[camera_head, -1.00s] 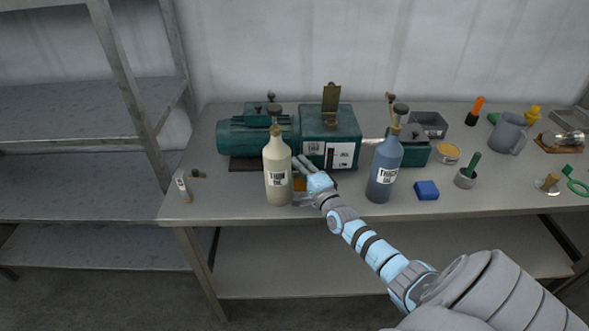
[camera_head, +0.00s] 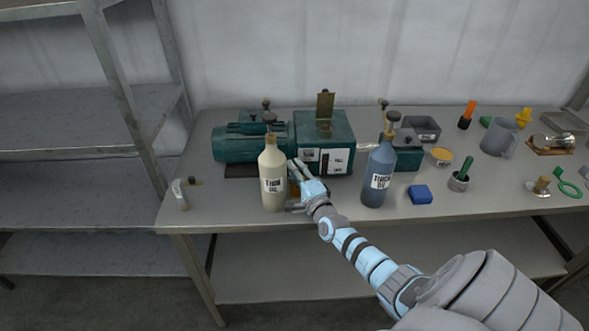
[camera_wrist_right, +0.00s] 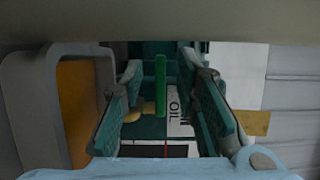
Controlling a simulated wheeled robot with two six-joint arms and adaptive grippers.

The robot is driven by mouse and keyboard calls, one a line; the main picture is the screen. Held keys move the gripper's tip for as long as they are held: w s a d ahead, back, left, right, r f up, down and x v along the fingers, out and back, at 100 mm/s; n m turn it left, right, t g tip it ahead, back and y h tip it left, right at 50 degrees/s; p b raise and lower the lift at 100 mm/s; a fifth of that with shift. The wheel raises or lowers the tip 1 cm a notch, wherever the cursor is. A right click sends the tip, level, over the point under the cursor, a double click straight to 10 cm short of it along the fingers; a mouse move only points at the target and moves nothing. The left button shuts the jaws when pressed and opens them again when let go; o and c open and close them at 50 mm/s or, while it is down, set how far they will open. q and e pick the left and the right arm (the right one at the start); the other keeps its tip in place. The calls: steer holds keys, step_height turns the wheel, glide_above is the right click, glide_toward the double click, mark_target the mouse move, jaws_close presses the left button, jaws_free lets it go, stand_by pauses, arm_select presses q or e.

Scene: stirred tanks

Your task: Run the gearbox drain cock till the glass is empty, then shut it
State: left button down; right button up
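The green gearbox (camera_head: 322,128) stands on the bench with an open brass lid and white labels on its front. The drain cock's brass body (camera_wrist_right: 141,112) and upright green handle (camera_wrist_right: 160,85) show in the right wrist view; the head view hides them behind my right gripper (camera_head: 296,172). Its two fingers, seen in the wrist view (camera_wrist_right: 163,105), stand apart on either side of the handle, with visible gaps. A grey-rimmed container (camera_wrist_right: 28,105) with amber content is beside the gripper. I cannot make out the glass's level. My left gripper is out of view.
A cream bottle (camera_head: 273,180) stands just left of my gripper and a blue bottle (camera_head: 379,178) to its right. The bench's front left is mostly clear.

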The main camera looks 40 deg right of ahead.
steer(key=v, duration=1.2)
steer(key=shift+w, duration=0.1)
steer(key=shift+s+a+r+p, duration=0.5)
steer(key=shift+s+a+p, duration=0.1)
steer(key=shift+s+p, duration=0.2)
steer(key=s+a+p, duration=0.1)
steer(key=s+a+r, duration=0.1)
steer(key=s, duration=0.1)
steer(key=shift+a+p, duration=0.35)
